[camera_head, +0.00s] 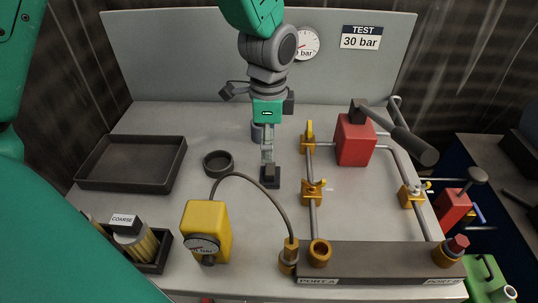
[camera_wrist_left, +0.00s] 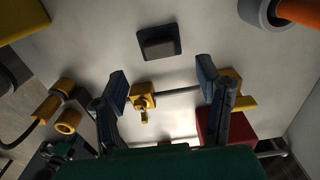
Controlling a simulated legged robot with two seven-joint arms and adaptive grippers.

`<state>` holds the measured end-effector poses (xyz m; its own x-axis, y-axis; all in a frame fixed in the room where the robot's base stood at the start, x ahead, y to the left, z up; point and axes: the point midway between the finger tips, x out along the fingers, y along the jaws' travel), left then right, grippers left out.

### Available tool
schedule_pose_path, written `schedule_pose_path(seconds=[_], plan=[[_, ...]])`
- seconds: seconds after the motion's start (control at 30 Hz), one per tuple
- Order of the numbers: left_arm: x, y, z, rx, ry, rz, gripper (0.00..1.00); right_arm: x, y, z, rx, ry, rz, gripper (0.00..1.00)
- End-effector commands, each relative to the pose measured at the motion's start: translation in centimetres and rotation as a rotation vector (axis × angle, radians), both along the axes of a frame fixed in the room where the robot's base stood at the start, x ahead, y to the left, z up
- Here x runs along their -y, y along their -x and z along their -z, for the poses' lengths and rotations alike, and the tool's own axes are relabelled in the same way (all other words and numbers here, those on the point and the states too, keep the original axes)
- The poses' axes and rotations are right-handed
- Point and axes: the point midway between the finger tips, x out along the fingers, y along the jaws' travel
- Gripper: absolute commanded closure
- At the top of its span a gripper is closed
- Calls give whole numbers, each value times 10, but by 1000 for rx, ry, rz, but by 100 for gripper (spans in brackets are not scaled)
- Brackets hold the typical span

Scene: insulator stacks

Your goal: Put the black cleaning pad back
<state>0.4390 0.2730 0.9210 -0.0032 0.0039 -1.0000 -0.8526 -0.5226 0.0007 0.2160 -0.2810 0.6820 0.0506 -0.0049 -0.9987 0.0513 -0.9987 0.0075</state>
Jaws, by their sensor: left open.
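The black cleaning pad appears to be the dark block on a flat dark base (camera_head: 270,181), lying on the grey tabletop left of the brass valves. It also shows at the top middle of the left wrist view (camera_wrist_left: 158,42). My left gripper (camera_head: 267,150) hangs over the table, in line with the pad in the head view. In the left wrist view its two dark fingers (camera_wrist_left: 162,82) are spread and empty, with the pad ahead of the tips and not between them. The exact height gap is unclear. My right gripper is not in view.
An empty dark tray (camera_head: 133,183) is at the left, with a small round dish (camera_head: 217,163) beside it. A COARSE-labelled holder (camera_head: 158,262) and a yellow gauge box (camera_head: 206,225) stand in front. Pipes, a red block (camera_head: 354,140) and a port block (camera_head: 380,260) fill the right.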

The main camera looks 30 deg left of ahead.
Motion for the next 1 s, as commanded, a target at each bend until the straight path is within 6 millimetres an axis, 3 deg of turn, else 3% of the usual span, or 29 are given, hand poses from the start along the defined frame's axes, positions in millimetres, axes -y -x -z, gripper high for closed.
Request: schedule_pose_path(seconds=[0.1, 0.3, 1.0], plan=[[0, -1, -21, 2, 1, -1, 41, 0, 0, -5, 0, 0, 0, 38], [0, -1, -34, -1, 1, -1, 41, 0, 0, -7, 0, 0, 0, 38], [0, 0, -35, -1, 1, 0, 41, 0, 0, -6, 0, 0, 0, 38]])
